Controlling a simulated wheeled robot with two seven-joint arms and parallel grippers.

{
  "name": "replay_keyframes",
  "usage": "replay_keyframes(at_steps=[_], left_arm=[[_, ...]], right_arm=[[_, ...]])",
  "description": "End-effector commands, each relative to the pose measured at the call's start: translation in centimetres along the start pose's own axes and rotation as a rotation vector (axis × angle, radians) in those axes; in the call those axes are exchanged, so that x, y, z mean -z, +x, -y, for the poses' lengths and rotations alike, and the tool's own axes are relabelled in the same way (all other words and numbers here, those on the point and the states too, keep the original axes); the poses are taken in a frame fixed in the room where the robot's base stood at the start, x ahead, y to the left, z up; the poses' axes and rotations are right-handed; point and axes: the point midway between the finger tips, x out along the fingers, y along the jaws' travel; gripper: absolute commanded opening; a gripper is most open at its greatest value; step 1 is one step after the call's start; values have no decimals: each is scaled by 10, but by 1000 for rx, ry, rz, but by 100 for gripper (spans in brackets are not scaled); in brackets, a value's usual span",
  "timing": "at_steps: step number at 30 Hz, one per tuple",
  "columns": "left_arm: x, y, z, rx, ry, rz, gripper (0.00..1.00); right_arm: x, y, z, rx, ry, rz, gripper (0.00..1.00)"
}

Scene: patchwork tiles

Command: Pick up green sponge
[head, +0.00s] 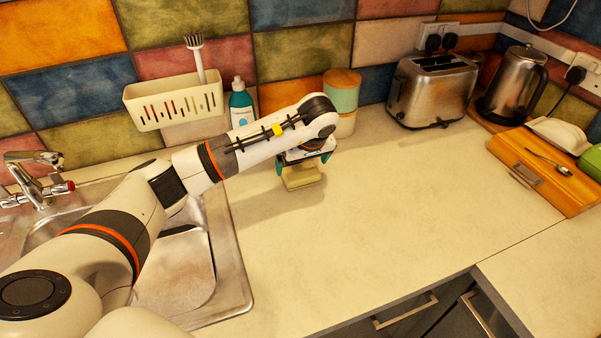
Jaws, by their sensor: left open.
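A small pale yellow block that looks like a sponge (301,178) is on the counter, left of centre. No green face of it shows clearly; its top is partly hidden by my gripper. My left gripper (304,171) is over the block, pointing down, with its fingers open on either side of it. I cannot tell whether the fingers touch it. My right gripper is not in view.
Canisters (343,92) and a blue-green bottle (241,103) stand behind my left arm. A sink (225,262) is at left. A toaster (432,88), a kettle (514,84) and a wooden box (546,166) are at right. The counter's middle is clear.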

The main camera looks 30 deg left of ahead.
Motion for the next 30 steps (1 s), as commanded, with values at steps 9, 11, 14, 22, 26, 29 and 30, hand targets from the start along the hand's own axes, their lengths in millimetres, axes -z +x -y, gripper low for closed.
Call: replay_keyframes(at_steps=[9,11,14,22,26,29,30], left_arm=[[-1,41,3,-3,-1,-1,100],[-1,44,4,-1,-1,0,100],[-1,45,4,0,0,0,100],[-1,45,3,-1,0,0,74],[-1,44,3,-1,0,0,61],[-1,44,3,-1,0,0,61],[-1,44,3,-1,0,0,61]], right_arm=[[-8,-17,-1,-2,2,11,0],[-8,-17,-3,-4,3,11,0],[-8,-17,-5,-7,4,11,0],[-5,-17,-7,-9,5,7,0],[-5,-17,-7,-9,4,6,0],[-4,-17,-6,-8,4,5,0],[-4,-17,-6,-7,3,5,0]])
